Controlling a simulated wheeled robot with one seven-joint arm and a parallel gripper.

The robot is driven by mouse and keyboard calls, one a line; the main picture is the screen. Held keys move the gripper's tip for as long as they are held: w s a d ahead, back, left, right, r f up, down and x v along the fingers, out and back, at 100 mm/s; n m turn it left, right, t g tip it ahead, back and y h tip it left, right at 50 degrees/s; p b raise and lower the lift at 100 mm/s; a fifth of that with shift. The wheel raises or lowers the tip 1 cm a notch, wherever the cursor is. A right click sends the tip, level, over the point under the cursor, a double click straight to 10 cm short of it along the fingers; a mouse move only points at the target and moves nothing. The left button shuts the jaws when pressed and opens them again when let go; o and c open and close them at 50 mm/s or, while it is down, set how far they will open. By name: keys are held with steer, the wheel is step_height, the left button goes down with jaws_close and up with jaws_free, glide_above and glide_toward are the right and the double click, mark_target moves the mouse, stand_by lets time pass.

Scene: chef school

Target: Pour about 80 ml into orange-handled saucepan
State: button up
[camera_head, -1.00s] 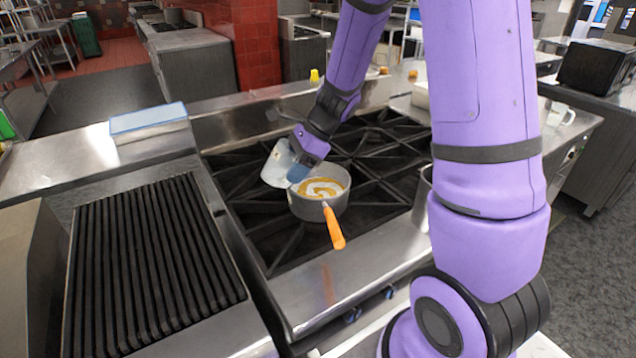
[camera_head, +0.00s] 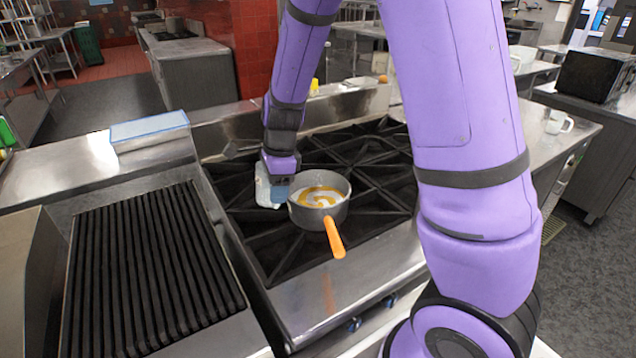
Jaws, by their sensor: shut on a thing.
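The orange-handled saucepan (camera_head: 338,211) stands on the black stove grates, its orange handle (camera_head: 333,238) pointing to the front. Inside it is a pale content with an orange-brown swirl (camera_head: 320,196). My gripper (camera_head: 279,192) is just left of the saucepan's rim, pointing down. It is shut on a pale, whitish container (camera_head: 263,186), which looks about upright beside the pan. The arm and gripper hide much of the container, so its contents and the exact grip do not show. I cannot tell whether the container touches the pan or the grate.
A ribbed grill (camera_head: 150,265) lies to the left of the stove. A white mug (camera_head: 558,122) stands on the right counter. The grates (camera_head: 378,185) right of the saucepan are free.

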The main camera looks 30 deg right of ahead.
steer(key=shift+w+a+f+h+b, duration=0.1)
steer(key=shift+a+f+h+b, duration=0.2)
steer(key=shift+f, duration=0.25)
steer(key=shift+a+f+h+b, duration=0.2)
steer(key=shift+f+h, duration=0.15)
steer(key=shift+f, duration=0.25)
steer(key=shift+w+a+f+h+b, duration=0.15)
steer(key=shift+f+h+b, duration=0.15)
steer(key=shift+f, duration=0.25)
steer(key=shift+s, duration=0.1)
